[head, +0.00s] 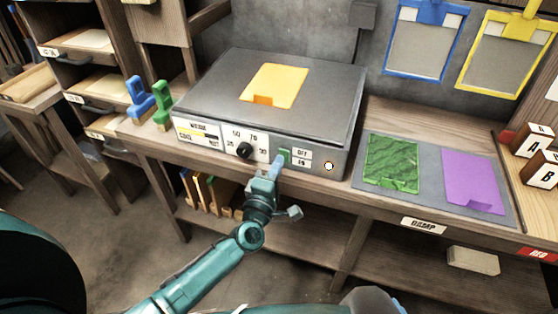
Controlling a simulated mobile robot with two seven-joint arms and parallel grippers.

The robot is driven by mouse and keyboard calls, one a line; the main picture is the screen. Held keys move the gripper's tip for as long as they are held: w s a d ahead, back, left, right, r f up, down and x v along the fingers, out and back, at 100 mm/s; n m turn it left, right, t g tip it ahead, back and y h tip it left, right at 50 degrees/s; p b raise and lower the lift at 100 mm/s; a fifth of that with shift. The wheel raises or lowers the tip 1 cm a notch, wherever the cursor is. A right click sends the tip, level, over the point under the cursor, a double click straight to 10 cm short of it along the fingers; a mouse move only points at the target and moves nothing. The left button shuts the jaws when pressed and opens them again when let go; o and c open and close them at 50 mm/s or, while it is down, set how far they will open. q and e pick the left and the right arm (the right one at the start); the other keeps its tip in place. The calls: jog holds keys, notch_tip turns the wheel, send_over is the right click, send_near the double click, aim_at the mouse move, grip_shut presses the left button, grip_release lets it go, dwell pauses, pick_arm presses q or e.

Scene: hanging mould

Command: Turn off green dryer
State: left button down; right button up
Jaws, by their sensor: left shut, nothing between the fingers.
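The dryer (215,95) is a dark grey box on the wooden bench, with an orange sheet (272,84) on its top. Its front has a black dial (244,150), a green switch (285,155) beside OFF and IN labels, and a small round light (328,166). My left gripper (277,163) is shut with its fingertips at the green switch, which it partly covers. I cannot tell whether the fingertips touch the switch. My right gripper is not in view.
Blue (139,98) and green (162,104) upright pieces stand left of the dryer. A grey mat (433,205) to the right holds a green patterned sheet (393,163) and a purple sheet (472,181). Lettered blocks (540,168) stand at far right. Framed sheets hang behind.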

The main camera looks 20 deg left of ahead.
pick_arm(q)
jog(key=shift+w+r, duration=0.1)
jog(key=shift+w, duration=0.65)
jog(key=shift+w+r, duration=0.15)
jog(key=shift+r, duration=0.05)
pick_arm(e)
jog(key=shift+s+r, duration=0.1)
